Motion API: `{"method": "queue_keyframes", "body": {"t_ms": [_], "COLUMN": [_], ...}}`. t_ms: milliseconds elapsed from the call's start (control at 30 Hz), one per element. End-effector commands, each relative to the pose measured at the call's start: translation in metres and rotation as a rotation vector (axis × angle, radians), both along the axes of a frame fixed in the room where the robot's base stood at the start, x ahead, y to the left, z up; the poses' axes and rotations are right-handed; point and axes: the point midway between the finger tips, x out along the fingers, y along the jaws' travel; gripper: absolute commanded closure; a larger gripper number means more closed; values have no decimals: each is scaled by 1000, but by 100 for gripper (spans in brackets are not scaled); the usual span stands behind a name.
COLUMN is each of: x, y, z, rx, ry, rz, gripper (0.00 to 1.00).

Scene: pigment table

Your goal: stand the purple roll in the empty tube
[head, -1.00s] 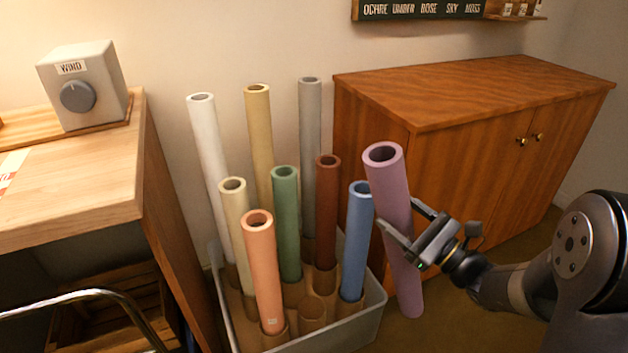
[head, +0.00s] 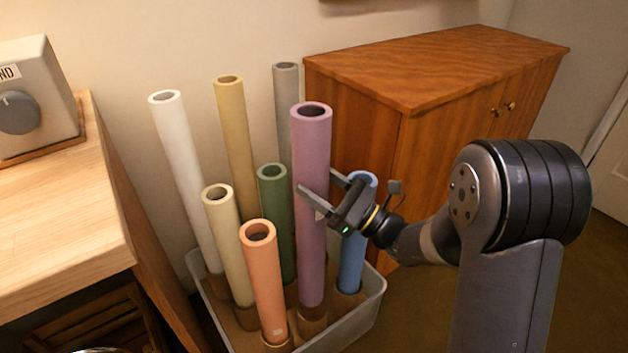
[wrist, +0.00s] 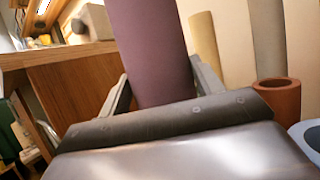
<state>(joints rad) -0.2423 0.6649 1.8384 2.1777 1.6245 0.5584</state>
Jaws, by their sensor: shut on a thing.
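The purple roll (head: 312,240) stands nearly upright over the grey bin. It also shows in the wrist view (wrist: 150,50), between the two fingers. My gripper (head: 317,183) is shut on it around its middle, from the right. The roll's lower end is at the mouth of a short brown cardboard tube (head: 312,325) at the front of the bin, right of the orange roll. I cannot tell whether the end is inside the tube or just above it. The purple roll hides the tube's opening.
The grey bin (head: 357,325) holds several other rolls: orange (head: 264,285), blue (head: 353,255), green (head: 275,225), cream (head: 228,245), white, tan and grey. A red-brown roll (wrist: 277,100) shows in the wrist view. A wooden cabinet (head: 430,150) stands behind; a table (head: 60,210) is at left.

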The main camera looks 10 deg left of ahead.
Motion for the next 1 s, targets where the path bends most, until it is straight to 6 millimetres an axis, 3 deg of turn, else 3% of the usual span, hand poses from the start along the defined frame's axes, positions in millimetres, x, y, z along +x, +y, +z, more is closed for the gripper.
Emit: {"method": "queue_keyframes", "body": {"t_ms": [1000], "x": [0], "y": [0], "z": [-80], "rx": [1], "ry": [-3], "rz": [0], "gripper": [79]}}
